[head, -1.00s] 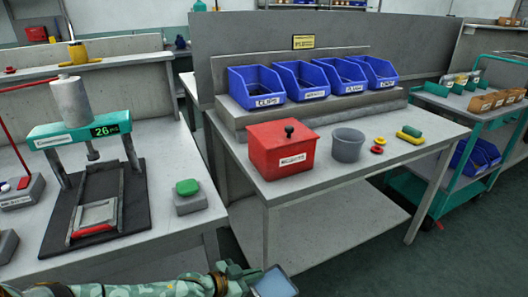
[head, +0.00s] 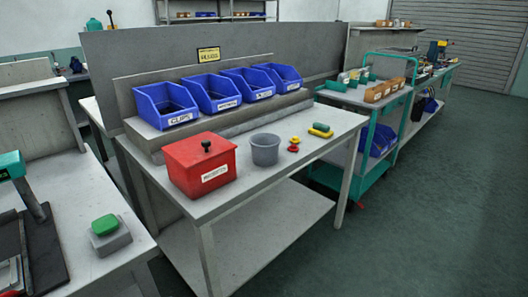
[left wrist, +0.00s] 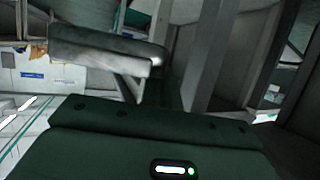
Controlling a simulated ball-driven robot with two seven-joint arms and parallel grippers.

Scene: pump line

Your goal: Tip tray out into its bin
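Four blue open-front bins stand in a row on a grey raised shelf: the left one (head: 165,103), labelled CLIPS, then a second (head: 212,93), a third (head: 248,84) and a fourth at the right (head: 279,77). The other labels are too small to read surely. No hand-held tray shows in the head view, and neither do my grippers. The left wrist view shows my left gripper's dark green body (left wrist: 150,135) with a grey metal part above it. I cannot tell its finger gap or whether it holds a tray. My right gripper is out of view.
A press bench with a green button (head: 105,225) is at left. A teal cart (head: 365,98) is at right, with open floor beyond.

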